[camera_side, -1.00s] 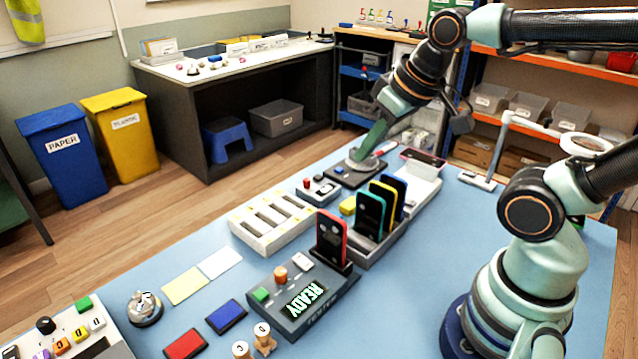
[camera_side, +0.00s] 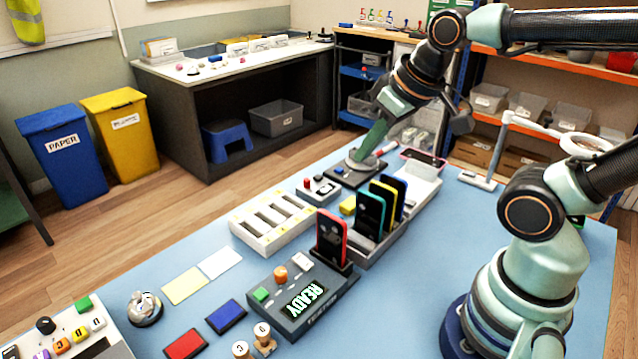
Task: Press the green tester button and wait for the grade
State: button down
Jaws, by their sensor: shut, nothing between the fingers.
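The tester (camera_side: 318,315) is a dark grey box at the front middle of the blue table, with its screen (camera_side: 305,299) reading READY. Its green button (camera_side: 261,294) is on the left of its top, with an orange knob (camera_side: 281,273) behind it. A red-cased phone (camera_side: 331,240) stands upright in the slot at the tester's back right. My gripper (camera_side: 362,158) is shut and empty. It points down over a dark plate with a round grey disc at the back of the table, well away from the tester. I cannot tell whether its tip touches the disc.
A grey rack (camera_side: 378,245) with several upright phones stands behind the tester. A white slotted tray (camera_side: 272,222) is to its left. A red pad (camera_side: 186,344), a blue pad (camera_side: 227,316), wooden stamps (camera_side: 264,336) and a bell (camera_side: 144,309) lie around the tester's left side.

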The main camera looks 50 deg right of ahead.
dwell(0.3)
jog(key=m+y, duration=0.2)
jog(key=y, duration=0.2)
send_over(264, 296)
notch_tip(264, 296, down, 10)
jog(key=shift+t, duration=0.4)
jog(key=shift+d+f, duration=0.1)
jog(key=shift+f, duration=0.1)
notch_tip(264, 296, down, 7)
jog(key=shift+r, duration=0.2)
jog(key=shift+f, duration=1)
jog(key=shift+f, duration=0.1)
dwell(0.5)
jog(key=shift+f, duration=0.35)
